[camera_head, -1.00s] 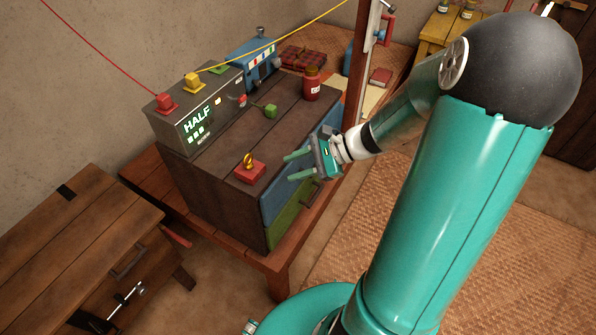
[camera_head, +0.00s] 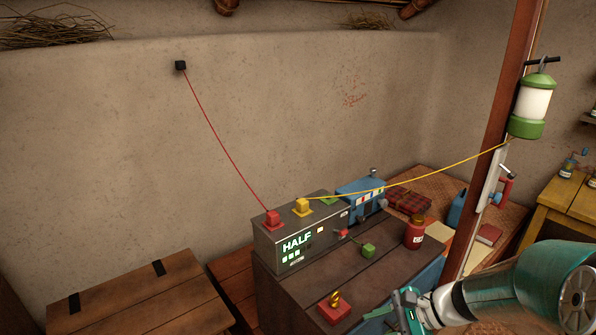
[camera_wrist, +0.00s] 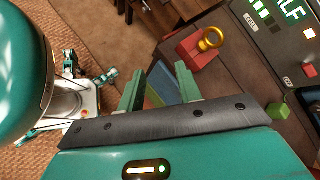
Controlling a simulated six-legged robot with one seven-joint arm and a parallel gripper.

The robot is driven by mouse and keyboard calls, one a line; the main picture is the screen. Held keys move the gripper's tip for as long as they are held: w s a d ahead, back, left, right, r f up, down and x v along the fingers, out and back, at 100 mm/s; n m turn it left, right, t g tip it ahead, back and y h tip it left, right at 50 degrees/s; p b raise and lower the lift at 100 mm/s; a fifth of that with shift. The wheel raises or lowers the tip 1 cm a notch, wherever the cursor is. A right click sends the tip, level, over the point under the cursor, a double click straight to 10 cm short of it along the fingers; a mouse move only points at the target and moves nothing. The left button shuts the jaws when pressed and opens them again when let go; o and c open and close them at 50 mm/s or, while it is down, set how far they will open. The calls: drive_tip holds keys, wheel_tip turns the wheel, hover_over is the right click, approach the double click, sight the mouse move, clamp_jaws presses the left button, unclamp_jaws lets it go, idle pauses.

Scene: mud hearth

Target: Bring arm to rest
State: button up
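My arm reaches in from the lower right of the head view. My gripper (camera_head: 385,307) is by the right front side of the dark wooden chest (camera_head: 375,275), partly cut off by the bottom edge. In the wrist view its two green fingers (camera_wrist: 157,82) stand apart with nothing between them. The red block with a yellow ring (camera_head: 335,308) sits on the chest top left of my gripper, apart from it. The block also shows in the wrist view (camera_wrist: 193,50), beyond the fingertips.
A grey box reading HALF (camera_head: 297,246) stands on the chest, with red and yellow plugs and cables. A green cube (camera_head: 368,250), red jar (camera_head: 415,234) and blue device (camera_head: 360,200) are nearby. A post (camera_head: 495,140) with a lantern (camera_head: 531,104) rises at right.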

drive_tip(key=s+a+r+n+t+h, duration=0.1)
drive_tip(key=s+a+r+n+h, duration=0.1)
drive_tip(key=s+r+n+h, duration=0.2)
drive_tip(key=s+a+r+n+t+h, duration=0.1)
drive_tip(key=s+r+n+h, duration=0.4)
drive_tip(key=r+n, duration=0.6)
drive_tip(key=shift+s+a, duration=0.9)
drive_tip(key=shift+s, duration=0.05)
